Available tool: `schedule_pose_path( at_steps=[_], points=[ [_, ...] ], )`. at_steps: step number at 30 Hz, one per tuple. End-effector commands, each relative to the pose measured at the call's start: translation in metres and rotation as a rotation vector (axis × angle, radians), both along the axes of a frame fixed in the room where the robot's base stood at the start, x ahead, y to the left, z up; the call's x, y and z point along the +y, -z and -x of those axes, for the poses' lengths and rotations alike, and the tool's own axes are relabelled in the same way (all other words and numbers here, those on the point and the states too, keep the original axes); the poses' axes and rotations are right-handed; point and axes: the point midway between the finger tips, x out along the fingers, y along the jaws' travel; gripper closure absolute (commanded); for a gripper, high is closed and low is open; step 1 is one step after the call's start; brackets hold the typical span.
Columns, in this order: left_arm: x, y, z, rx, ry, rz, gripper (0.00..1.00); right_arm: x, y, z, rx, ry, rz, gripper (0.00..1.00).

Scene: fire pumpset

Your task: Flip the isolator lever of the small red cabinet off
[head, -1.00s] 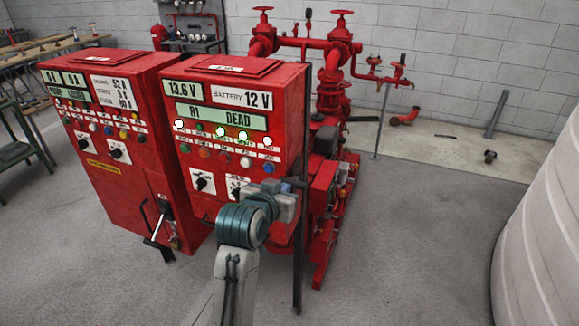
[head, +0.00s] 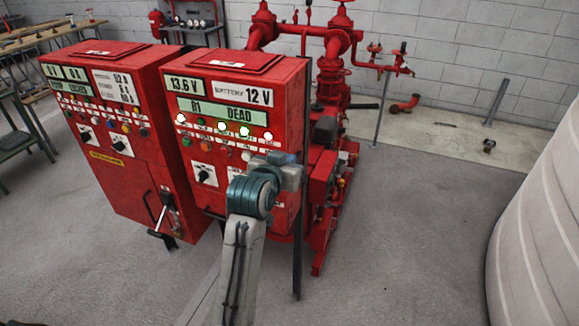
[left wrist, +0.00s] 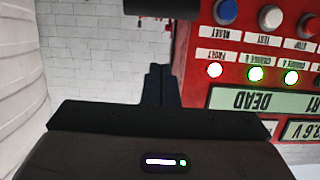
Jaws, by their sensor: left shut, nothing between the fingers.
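Two red cabinets stand side by side, a left one (head: 108,178) and a right one (head: 230,77) marked 13.6 V and BATTERY 12 V. I cannot tell for sure which is the small one. A dark lever with a grey rod (head: 160,218) shows low on the left cabinet's front. My left arm hides the lower right front of the right cabinet, so any lever there is hidden. My left gripper (head: 284,172) is in front of that cabinet's right edge. In the left wrist view its dark fingers (left wrist: 160,86) are shut and empty, beside the upside-down panel (left wrist: 255,100). My right gripper is out of view.
Red pump pipework (head: 325,60) stands behind and right of the cabinets. A black upright post (head: 297,250) is by the right cabinet's right edge. A big pale ribbed tank (head: 545,230) fills the right side. Floor between tank and pump is clear.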

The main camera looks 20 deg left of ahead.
Motion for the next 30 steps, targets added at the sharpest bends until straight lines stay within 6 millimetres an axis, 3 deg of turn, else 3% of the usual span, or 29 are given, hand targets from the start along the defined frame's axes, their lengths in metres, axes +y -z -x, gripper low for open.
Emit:
schedule_pose_path(
  at_steps=[5, 15, 30],
  points=[
    [-0.001, 0.006, -0.035, 0.003, 0.001, -0.002, 1.0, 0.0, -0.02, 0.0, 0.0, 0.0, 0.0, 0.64],
    [0.0, 0.038, -0.013, 0.002, -0.001, -0.001, 1.0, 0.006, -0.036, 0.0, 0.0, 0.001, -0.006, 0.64],
    [0.0, 0.044, -0.011, -0.001, -0.001, -0.001, 1.0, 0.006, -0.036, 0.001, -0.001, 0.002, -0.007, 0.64]
  ],
)
